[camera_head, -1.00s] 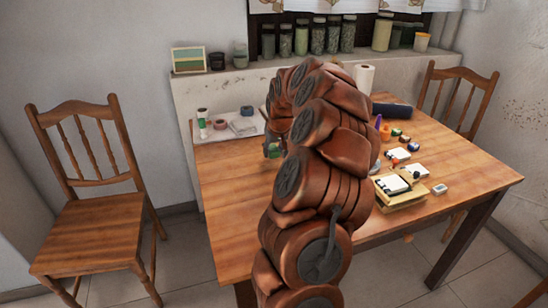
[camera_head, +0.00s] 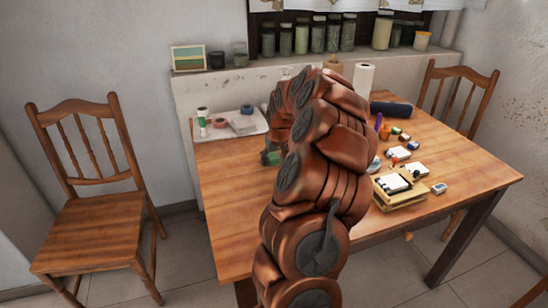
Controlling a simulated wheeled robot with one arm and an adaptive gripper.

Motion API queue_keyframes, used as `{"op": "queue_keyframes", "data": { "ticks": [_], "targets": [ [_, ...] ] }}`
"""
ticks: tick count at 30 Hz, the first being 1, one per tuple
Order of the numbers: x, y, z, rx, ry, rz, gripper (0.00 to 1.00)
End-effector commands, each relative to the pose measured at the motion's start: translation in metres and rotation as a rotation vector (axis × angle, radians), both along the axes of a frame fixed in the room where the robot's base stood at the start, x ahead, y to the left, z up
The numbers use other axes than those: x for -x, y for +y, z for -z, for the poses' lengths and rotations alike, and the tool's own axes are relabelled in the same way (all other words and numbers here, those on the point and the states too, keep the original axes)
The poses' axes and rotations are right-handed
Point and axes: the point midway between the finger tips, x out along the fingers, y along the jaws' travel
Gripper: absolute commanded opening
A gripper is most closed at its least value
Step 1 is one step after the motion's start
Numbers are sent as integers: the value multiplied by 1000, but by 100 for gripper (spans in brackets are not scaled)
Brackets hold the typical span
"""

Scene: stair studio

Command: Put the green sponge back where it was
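The green sponge (camera_head: 274,158) shows as a small green patch at the end of my arm, over the left half of the wooden table (camera_head: 232,185). My gripper (camera_head: 267,158) is at the sponge, with a dark finger on its left side. The gripper appears shut on the sponge. My arm hides the rest of the gripper and the middle of the table. I cannot tell whether the sponge touches the tabletop.
A white tray (camera_head: 205,136) with tape rolls, a bottle and a grey block is at the back left. A paper roll (camera_head: 363,80), a dark blue roll (camera_head: 391,109), several small jars and a wooden press (camera_head: 402,198) stand right of my arm. The front left tabletop is clear.

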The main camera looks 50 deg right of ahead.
Motion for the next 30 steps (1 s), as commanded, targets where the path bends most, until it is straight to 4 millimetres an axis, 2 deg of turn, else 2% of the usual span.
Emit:
{"op": "queue_keyframes", "data": {
  "ticks": [10,17,23,30],
  "targets": [
    [0,0,-1,0,0,0,65],
    [2,1,-9,0,0,0,65],
    [10,5,-32,2,-4,0,65],
    [25,13,-73,4,-5,0,65]
  ]
}}
